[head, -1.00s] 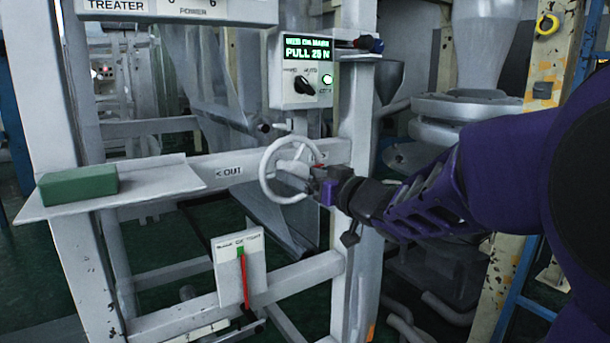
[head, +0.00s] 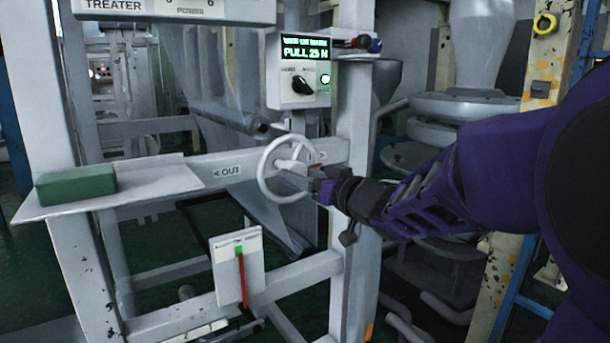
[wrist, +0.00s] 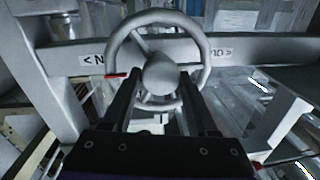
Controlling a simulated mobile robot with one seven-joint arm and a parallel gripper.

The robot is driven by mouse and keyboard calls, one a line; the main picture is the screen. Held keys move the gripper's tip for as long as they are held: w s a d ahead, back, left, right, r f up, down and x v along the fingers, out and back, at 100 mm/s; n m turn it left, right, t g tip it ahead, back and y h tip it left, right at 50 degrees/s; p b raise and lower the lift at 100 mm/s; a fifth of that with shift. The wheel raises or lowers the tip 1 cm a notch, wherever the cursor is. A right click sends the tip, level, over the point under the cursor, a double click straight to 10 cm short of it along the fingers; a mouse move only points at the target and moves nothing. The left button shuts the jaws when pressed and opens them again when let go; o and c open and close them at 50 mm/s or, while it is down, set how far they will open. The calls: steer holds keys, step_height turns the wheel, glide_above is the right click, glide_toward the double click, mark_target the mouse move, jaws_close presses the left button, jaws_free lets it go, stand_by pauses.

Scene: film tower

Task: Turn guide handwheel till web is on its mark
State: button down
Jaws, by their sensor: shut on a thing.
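The pale guide handwheel (head: 262,171) stands on the frame's crossbar, and also fills the top of the wrist view (wrist: 203,60). My gripper (head: 314,183) is at its front; in the wrist view its two dark fingers (wrist: 160,82) are shut on the handwheel, one each side of the round hub. A red mark shows beside the rim. The display (head: 305,49) has a top line that seems to read "WEB ON MARK", with "PULL 25 N" below. The clear film web (head: 215,75) hangs behind the frame. A gauge plate (head: 238,268) has a red pointer under a green mark.
A green block (head: 76,185) lies on the shelf (head: 150,187) at left. A control box with a black knob (head: 303,86) and lit green lamp stands above the wheel. A post (head: 350,140) rises close to my gripper; machinery stands at right.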

steer(key=shift+r+m+p, duration=0.1)
steer(key=shift+m+p, duration=0.2)
steer(key=shift+p, duration=0.3)
steer(key=shift+c, duration=0.9)
jaws_free()
